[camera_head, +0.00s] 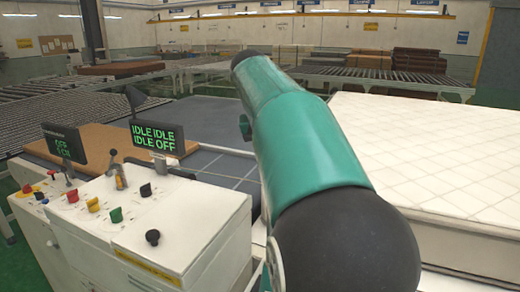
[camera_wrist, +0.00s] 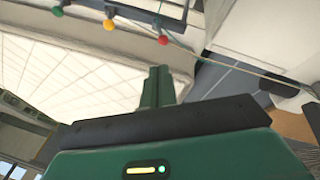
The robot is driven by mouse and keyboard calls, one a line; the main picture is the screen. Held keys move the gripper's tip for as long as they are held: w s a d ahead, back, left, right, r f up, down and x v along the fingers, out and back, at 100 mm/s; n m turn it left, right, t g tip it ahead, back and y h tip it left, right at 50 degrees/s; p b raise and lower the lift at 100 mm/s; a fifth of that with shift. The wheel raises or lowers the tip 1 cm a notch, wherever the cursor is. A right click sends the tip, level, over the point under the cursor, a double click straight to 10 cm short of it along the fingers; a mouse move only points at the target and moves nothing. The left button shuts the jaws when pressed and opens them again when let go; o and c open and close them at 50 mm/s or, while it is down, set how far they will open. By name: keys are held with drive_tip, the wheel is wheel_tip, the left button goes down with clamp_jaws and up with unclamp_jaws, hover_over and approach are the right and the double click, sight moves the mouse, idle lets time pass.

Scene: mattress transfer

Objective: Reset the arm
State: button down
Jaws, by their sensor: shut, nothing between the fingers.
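My arm (camera_head: 300,140), green with black joints, stretches from the bottom right up through the middle of the head view. My gripper (camera_wrist: 158,84) shows in the wrist view as green fingers closed together, with nothing between them. The gripper cannot be made out in the head view. The fingers appear in front of a white quilted mattress (camera_wrist: 65,75), apart from any object that I can tell. A white quilted mattress (camera_head: 440,160) also lies at the right of the head view, partly hidden by my arm.
A white control console (camera_head: 190,215) with coloured knobs stands at the left. One screen (camera_head: 157,138) reads IDLE IDLE, IDLE OFF; another (camera_head: 64,143) is beside it. Roller conveyors (camera_head: 385,77) cross the back. Green, yellow and red round parts (camera_wrist: 110,24) show in the wrist view.

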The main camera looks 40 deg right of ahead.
drive_tip(key=s+a+f+n+t+y, duration=0.1)
drive_tip(key=s+a+f+n+t, duration=0.15)
drive_tip(key=a, duration=0.55)
drive_tip(key=s+a+f+n+t+y, duration=0.1)
drive_tip(key=s+a+f+n, duration=0.2)
drive_tip(key=a, duration=0.5)
drive_tip(key=s+a+f+n+t+y, duration=0.2)
drive_tip(key=s+a+f, duration=0.7)
drive_tip(key=a+f, duration=0.3)
drive_tip(key=shift+f, duration=0.15)
